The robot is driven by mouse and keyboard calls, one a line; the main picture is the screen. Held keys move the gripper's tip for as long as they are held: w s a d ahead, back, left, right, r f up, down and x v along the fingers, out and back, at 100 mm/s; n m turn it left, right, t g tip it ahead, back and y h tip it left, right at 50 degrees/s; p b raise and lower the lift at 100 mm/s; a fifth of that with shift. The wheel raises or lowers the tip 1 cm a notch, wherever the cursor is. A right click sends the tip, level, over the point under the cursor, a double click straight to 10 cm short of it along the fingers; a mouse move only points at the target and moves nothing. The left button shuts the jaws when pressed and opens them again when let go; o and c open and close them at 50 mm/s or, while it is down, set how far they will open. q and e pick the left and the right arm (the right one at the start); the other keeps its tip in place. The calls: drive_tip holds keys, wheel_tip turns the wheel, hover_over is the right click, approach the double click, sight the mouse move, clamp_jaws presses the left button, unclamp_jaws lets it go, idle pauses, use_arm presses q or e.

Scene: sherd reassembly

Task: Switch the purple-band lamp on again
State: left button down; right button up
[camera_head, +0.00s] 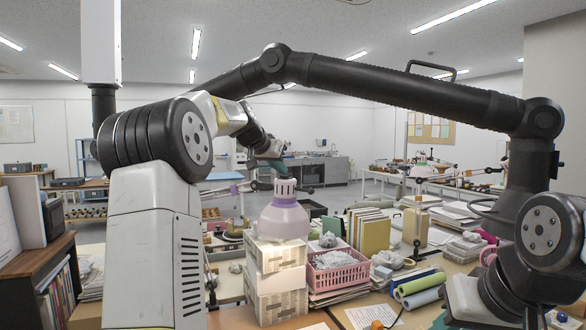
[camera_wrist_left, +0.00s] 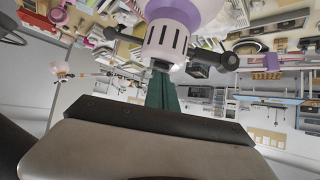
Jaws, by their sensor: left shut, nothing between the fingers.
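The lamp head (camera_head: 284,216) has a pale lilac shade, a purple band and a white slotted cap on top. It stands above the white blocks in the head view. In the left wrist view the slotted cap (camera_wrist_left: 166,38) fills the upper middle, with the purple band beyond it. My left gripper (camera_head: 276,164) is shut and empty, just above the cap. Its teal fingers (camera_wrist_left: 162,88) point at the cap; I cannot tell whether they touch it. A purple band (camera_head: 234,189) also marks a thin post behind. My right gripper is not in view.
White patterned blocks (camera_head: 276,268) are stacked below the lamp head. A pink basket (camera_head: 338,278) stands beside them, with upright books (camera_head: 370,232) behind. Rolled sheets (camera_head: 420,288) lie to the right. A bookcase (camera_head: 38,278) stands at the left.

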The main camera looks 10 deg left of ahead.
use_arm(q)
drive_tip(key=shift+r, duration=0.75)
drive_tip(key=v, duration=0.7)
drive_tip(key=shift+s+r, duration=0.2)
drive_tip(key=shift+s, duration=0.15)
drive_tip(key=s+d+f+n+g, duration=0.1)
drive_tip(key=s+d+f, duration=0.35)
drive_tip(key=s, duration=0.45)
drive_tip(key=s+d+f+g, duration=0.1)
drive_tip(key=s+d+f, duration=0.3)
drive_tip(key=s, duration=0.5)
drive_tip(key=s+d+f+n+g, duration=0.1)
drive_tip(key=s+d+f+g, duration=0.1)
drive_tip(key=s+f, duration=1.4)
drive_tip(key=s, duration=0.3)
drive_tip(key=shift+f+n+y, duration=0.15)
drive_tip(key=shift+n+y, duration=0.15)
drive_tip(key=shift+y, duration=0.1)
